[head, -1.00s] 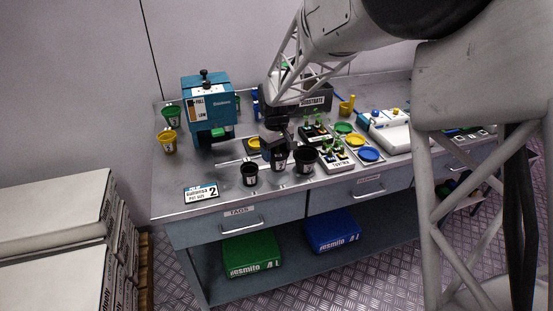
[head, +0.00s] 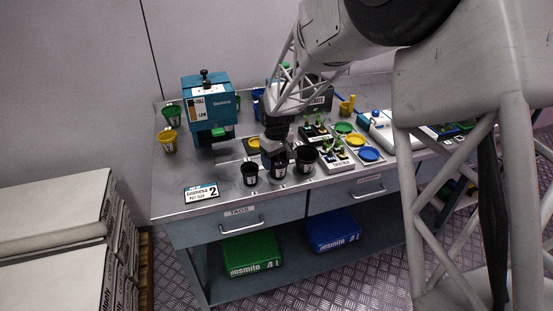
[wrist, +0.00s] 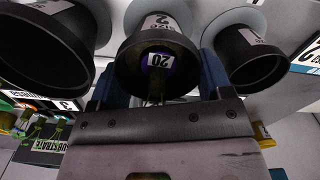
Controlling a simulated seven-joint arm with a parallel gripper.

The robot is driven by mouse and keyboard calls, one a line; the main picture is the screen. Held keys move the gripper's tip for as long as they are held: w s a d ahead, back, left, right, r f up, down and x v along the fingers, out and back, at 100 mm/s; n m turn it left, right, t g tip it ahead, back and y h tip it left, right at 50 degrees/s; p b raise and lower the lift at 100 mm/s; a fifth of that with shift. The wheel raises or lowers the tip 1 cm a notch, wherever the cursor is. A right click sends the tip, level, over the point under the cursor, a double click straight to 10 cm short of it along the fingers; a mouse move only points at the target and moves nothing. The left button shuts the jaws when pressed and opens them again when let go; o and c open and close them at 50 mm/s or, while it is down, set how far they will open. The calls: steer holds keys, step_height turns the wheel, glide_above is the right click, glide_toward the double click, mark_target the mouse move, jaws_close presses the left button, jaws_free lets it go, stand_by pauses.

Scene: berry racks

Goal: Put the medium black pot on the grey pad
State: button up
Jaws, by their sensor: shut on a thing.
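The medium black pot (head: 279,170) is the middle of three black pots near the bench's front edge. In the wrist view the pot (wrist: 130,72) shows its open mouth, a pale label on its side and a purple sticker reading 20 inside. My gripper (head: 276,151) is over it from behind, and its blue fingers (wrist: 160,66) are shut on the pot, one on each side. I cannot tell whether the pot's base touches the bench. A flat grey patch (head: 229,155) lies left of my gripper; I cannot tell whether it is the pad.
A smaller black pot (head: 250,174) stands close on the left, a larger one (head: 306,160) close on the right. A card marked 2 (head: 201,193) lies at the front left. A blue machine (head: 208,103) stands behind. A seedling tray (head: 335,158) is to the right.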

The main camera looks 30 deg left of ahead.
steer(key=shift+f, duration=0.1)
steer(key=o, duration=0.6)
steer(key=shift+o, duration=0.2)
step_height(320, 180, up, 12)
stand_by(0.6)
stand_by(0.6)
